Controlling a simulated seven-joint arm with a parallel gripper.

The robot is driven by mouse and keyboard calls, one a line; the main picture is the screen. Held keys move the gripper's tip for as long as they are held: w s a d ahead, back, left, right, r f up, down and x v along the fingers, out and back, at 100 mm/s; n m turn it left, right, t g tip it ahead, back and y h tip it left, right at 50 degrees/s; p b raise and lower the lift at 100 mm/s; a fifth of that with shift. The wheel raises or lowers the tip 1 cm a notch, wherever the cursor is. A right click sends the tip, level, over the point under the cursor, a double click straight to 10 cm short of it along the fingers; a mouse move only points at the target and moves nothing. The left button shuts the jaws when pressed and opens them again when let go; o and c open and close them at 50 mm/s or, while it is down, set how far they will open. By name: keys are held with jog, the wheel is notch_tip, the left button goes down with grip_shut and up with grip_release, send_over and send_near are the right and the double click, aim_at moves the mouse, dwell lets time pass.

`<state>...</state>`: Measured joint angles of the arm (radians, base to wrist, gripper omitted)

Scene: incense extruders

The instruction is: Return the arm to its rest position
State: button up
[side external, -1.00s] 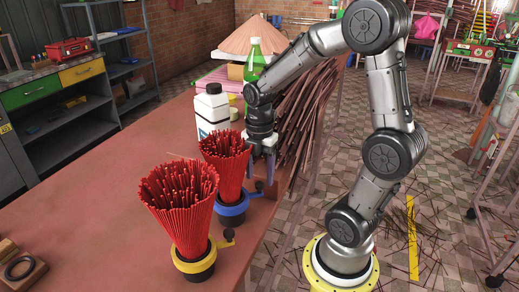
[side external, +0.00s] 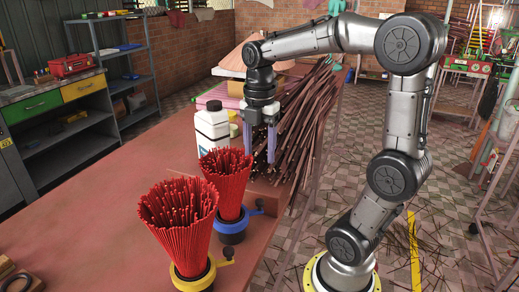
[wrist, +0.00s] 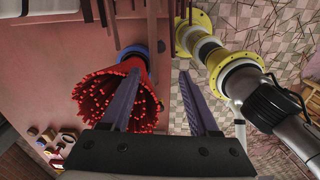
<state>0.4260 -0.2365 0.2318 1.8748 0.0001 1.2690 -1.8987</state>
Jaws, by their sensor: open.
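My gripper (side external: 260,148) points down above the table edge, its two pale fingers spread and empty. It hangs behind and to the right of the red stick bundle in the blue-collared holder (side external: 232,232), apart from it in the side external view. A second red stick bundle (side external: 178,222) stands in a yellow-collared holder (side external: 193,278) nearer the camera. In the wrist view my gripper (wrist: 156,88) is open, with a red bundle (wrist: 112,98) beside and partly behind the left finger. The blue collar (wrist: 132,53) shows beyond it.
A white bottle (side external: 212,130) stands left of my gripper on the red table (side external: 110,215). A pile of dark brown sticks (side external: 305,110) lies close behind and right of it. The table's left part is mostly clear, with wooden blocks (side external: 8,270) at the front left corner.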

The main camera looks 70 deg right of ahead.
jog(key=s+a+f+m+t, duration=0.1)
jog(key=s+a+m+t, duration=0.4)
jog(key=m, duration=1.1)
jog(key=shift+s+a+f+m+t, duration=0.3)
jog(key=shift+s+a, duration=1.35)
jog(key=shift+a, duration=1.45)
jog(key=shift+r, duration=0.1)
